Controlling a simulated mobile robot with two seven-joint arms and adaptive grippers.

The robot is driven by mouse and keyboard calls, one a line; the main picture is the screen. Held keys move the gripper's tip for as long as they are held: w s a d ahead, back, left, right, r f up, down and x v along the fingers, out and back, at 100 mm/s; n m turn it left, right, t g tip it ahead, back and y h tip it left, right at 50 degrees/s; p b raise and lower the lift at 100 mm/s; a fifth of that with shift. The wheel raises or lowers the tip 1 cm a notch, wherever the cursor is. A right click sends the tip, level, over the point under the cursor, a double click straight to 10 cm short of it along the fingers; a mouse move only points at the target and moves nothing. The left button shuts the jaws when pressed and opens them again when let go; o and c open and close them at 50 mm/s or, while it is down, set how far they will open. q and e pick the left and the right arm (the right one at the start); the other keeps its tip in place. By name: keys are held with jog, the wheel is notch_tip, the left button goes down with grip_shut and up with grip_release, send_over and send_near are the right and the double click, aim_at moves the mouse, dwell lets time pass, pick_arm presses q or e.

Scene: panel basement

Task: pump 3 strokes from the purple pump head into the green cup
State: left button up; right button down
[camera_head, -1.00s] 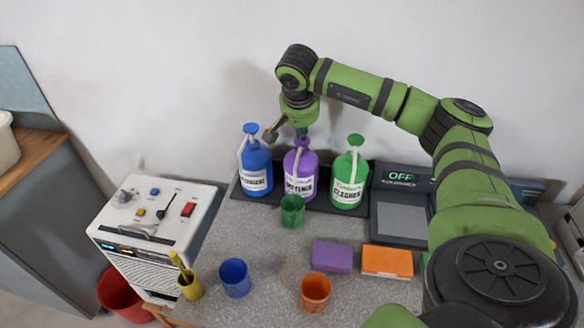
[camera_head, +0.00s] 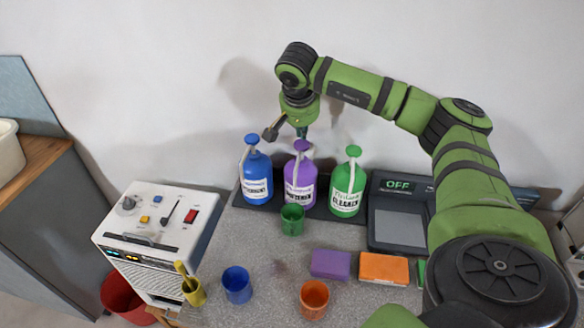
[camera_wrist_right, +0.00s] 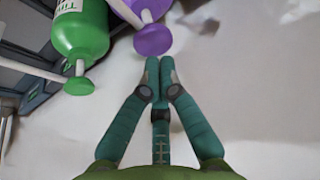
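The purple bottle (camera_head: 299,182) stands upright on a dark tray at the back of the counter, between a blue and a green bottle. Its purple pump head (camera_head: 302,145) is on top, with a pale spout towards the front. The green cup (camera_head: 292,220) stands upright in front of the purple bottle, under the spout side; its contents cannot be made out. My right gripper (camera_head: 301,130) points down just above the purple pump head. In the wrist view its fingertips (camera_wrist_right: 160,65) are together and empty, close to the purple pump head (camera_wrist_right: 152,40). My left gripper is not in view.
The blue bottle (camera_head: 257,180) and green bottle (camera_head: 347,185) flank the purple one closely. A panel reading OFF (camera_head: 398,185) is at right.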

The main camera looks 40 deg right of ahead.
aim_at(302, 144)
jog(key=shift+f, duration=0.1)
dwell(0.6)
jog(key=shift+f+b, duration=1.35)
jog(key=shift+f, duration=0.65)
jog(key=shift+a+r, duration=0.1)
jog(key=shift+r, duration=0.1)
jog(key=shift+r+p, duration=1.75)
jog(key=shift+r, duration=0.2)
jog(key=shift+f, duration=0.15)
